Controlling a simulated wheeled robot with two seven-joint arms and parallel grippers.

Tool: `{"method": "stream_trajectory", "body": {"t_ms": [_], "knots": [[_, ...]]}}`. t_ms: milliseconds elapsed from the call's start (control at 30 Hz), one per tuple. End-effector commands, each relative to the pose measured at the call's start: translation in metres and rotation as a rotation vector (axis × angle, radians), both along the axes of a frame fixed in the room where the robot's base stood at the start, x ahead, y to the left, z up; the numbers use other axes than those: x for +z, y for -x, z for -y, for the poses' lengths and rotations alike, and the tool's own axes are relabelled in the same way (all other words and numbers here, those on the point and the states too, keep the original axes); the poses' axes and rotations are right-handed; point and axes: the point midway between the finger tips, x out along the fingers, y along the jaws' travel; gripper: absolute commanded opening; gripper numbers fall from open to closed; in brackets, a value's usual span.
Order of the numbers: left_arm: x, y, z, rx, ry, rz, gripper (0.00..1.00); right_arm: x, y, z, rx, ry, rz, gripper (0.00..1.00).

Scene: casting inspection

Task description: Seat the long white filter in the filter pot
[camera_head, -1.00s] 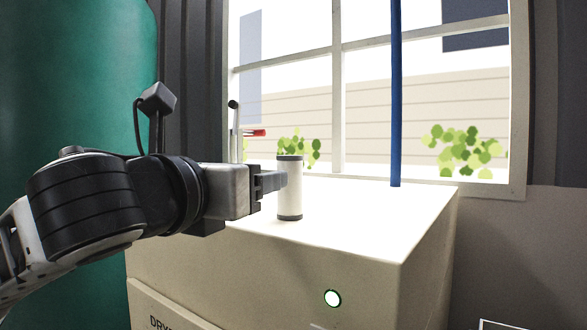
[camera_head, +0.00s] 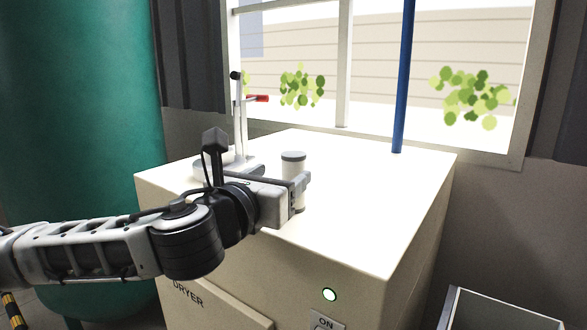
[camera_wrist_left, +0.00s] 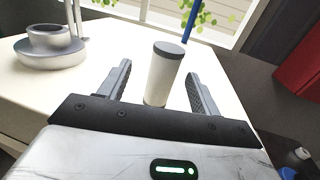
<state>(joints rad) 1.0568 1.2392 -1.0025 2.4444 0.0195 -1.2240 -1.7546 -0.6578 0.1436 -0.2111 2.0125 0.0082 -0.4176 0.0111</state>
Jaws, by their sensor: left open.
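The long white filter (camera_head: 292,166) is a white cylinder with dark grey end caps, upright on top of the dryer. My left gripper (camera_head: 303,183) is open at the filter. In the left wrist view the filter (camera_wrist_left: 164,75) stands between the two spread fingers (camera_wrist_left: 158,88), with gaps showing on both sides. In the head view the gripper hides part of the filter's lower half. A round grey metal pot on a dish-shaped base (camera_wrist_left: 50,46) shows at the upper left of the wrist view; it may be the filter pot. My right gripper is not in view.
The white dryer top (camera_head: 375,190) is clear to the right of the filter. A stand with a red lever (camera_head: 258,98) is behind my left gripper. A blue vertical pipe (camera_head: 404,80) rises at the back by the window. A light-walled bin (camera_head: 500,312) is at the lower right.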

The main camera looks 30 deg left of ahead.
Motion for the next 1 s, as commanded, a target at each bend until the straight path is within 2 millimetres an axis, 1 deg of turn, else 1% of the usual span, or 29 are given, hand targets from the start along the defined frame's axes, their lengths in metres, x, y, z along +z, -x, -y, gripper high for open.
{"method": "stream_trajectory", "body": {"t_ms": [200,300,400,600,667,700,767,800,1000], "knots": [[0.001,-0.033,0.005,0.001,0.000,0.000,0.64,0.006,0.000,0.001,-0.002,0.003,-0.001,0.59],[0.001,-0.044,0.004,0.001,-0.001,0.001,0.64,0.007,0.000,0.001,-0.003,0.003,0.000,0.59],[0.000,-0.049,0.004,0.000,-0.002,0.001,0.64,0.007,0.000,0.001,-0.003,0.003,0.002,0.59],[-0.001,-0.049,0.004,-0.001,-0.002,0.001,0.64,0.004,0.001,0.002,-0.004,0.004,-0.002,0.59],[-0.001,-0.049,0.004,-0.001,-0.002,0.001,0.47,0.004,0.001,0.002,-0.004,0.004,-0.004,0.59],[-0.001,-0.049,0.004,0.000,-0.002,0.001,0.36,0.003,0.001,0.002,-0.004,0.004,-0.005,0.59],[-0.001,-0.049,0.004,0.000,-0.001,0.001,0.19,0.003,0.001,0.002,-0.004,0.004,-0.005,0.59],[-0.001,-0.049,0.004,0.000,-0.001,0.001,0.14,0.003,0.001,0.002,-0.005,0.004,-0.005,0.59],[0.000,-0.048,0.004,0.000,-0.001,0.002,0.14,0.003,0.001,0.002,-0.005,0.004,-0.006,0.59]]}}
